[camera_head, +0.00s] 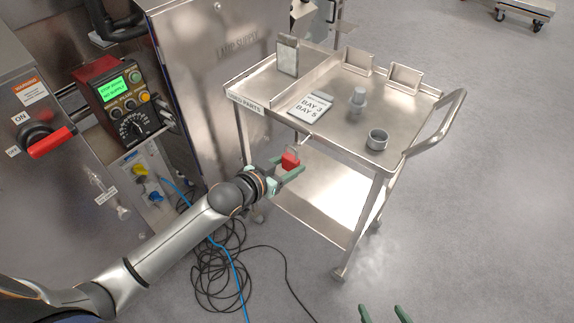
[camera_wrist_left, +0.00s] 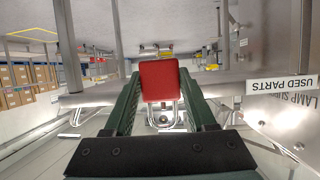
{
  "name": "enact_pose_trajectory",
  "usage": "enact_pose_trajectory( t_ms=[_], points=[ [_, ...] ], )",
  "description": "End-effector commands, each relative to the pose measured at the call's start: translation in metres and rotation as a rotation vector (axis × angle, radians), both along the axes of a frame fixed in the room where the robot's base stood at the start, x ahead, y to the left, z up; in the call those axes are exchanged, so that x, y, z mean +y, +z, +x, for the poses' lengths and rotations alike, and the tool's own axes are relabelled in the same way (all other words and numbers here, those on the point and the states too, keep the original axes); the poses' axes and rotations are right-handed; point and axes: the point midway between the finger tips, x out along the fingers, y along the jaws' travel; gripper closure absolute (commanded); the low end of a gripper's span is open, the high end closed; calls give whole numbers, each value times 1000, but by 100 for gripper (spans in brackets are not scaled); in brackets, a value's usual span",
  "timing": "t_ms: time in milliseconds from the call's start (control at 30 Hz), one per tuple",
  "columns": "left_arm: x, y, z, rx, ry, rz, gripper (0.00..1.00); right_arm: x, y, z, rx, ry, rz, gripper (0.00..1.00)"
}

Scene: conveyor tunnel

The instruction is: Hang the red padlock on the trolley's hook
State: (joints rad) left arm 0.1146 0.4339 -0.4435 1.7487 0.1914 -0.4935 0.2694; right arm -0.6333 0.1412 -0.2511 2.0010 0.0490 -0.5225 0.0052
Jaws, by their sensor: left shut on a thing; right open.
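The red padlock (camera_head: 290,161) is held upright with its silver shackle on top, in front of the steel trolley (camera_head: 345,130) and below its top shelf's near edge. My left gripper (camera_head: 288,172) is shut on the padlock body. In the left wrist view the padlock (camera_wrist_left: 160,80) sits between the green fingers, its shackle pointing down in that picture. The padlock appears apart from the trolley.
A control box (camera_head: 120,100) is further left.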

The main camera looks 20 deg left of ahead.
Motion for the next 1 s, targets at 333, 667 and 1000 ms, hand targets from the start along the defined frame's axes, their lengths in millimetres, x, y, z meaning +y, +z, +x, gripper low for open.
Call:
enact_pose_trajectory(
  t_ms=[333, 667, 1000],
  points=[
    [-5, 0, 14, -1, 0, 0, 100, 0, -3, 0, 0, -1, -1, 7],
    [-10, 0, 27, -2, 0, -1, 100, 0, -6, 0, 0, 0, -1, 7],
    [-14, 0, 39, -2, 0, 0, 100, 0, -8, 4, -8, 1, -1, 7]
  ],
)
